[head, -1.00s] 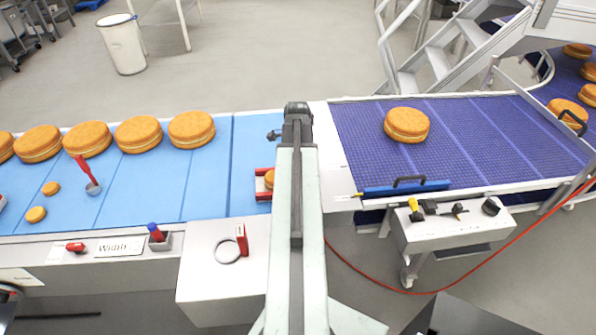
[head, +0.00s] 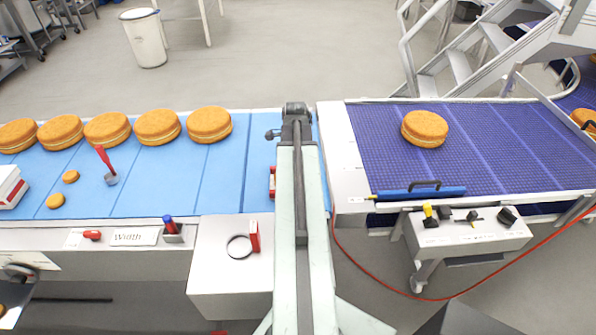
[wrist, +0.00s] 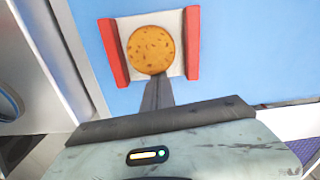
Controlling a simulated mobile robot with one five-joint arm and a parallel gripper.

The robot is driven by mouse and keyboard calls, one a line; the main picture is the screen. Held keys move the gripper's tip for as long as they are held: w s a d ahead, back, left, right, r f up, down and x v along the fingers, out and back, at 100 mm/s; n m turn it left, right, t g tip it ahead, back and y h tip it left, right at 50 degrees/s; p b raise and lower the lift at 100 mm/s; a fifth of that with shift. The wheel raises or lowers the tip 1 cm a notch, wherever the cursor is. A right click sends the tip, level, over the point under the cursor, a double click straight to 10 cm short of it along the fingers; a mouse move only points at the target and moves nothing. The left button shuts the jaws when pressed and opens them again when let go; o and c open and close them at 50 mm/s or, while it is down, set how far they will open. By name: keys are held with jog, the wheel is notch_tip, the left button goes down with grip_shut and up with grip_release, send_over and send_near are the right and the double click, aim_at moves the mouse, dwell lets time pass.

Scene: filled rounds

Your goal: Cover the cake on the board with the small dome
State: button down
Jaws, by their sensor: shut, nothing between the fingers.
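The small golden cake (wrist: 151,49) sits on the white board (wrist: 183,68) with red side rails in the wrist view. My gripper (wrist: 158,90) is shut and empty, its dark fingers reaching the board's near edge just short of the cake in the picture. I cannot tell whether they touch. In the head view only a red edge of the board (head: 272,183) shows beside my arm, which hides the cake and gripper. I make out no clear dome; a red-handled tool with a small grey rounded end (head: 111,178) lies on the blue belt, its exact shape unclear.
Large cakes (head: 157,127) line the back of the blue belt (head: 222,178), with small cakes (head: 70,177) at the left. A white and red box (head: 10,187) is at the left edge. A ring (head: 239,246) lies on the front ledge. A purple conveyor (head: 480,150) is at right.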

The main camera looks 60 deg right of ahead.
jog(key=s+d, duration=0.1)
jog(key=s+d+r+p, duration=0.1)
jog(key=s, duration=0.1)
jog(key=shift+s+d, duration=0.1)
jog(key=shift+d, duration=0.3)
notch_tip(320, 180, up, 9)
jog(key=p, duration=0.9)
jog(key=shift+a, duration=0.15)
